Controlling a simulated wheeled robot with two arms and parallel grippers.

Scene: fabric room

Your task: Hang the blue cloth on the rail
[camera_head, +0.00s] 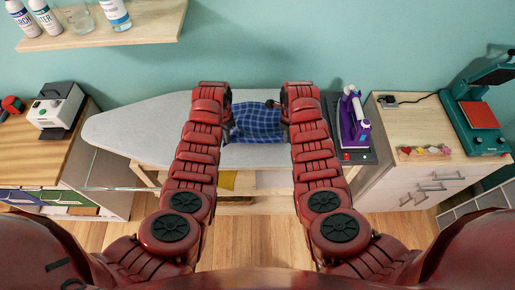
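The blue checked cloth (257,124) lies on, or hangs just over, the grey ironing board (135,122), between my two forearms. My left gripper (231,108) is at the cloth's upper left side, mostly hidden by my own arm. My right gripper (273,104) is at its upper right side, with only a small dark part showing. Whether either gripper holds the cloth is too small and hidden to tell. No rail can be made out clearly in this view.
A purple iron (353,122) stands at the board's right end. A wooden cabinet (420,120) with a green heat press (478,110) is at right. A wooden counter (30,160) with a white machine (54,108) is at left. A shelf (150,28) with bottles hangs above left.

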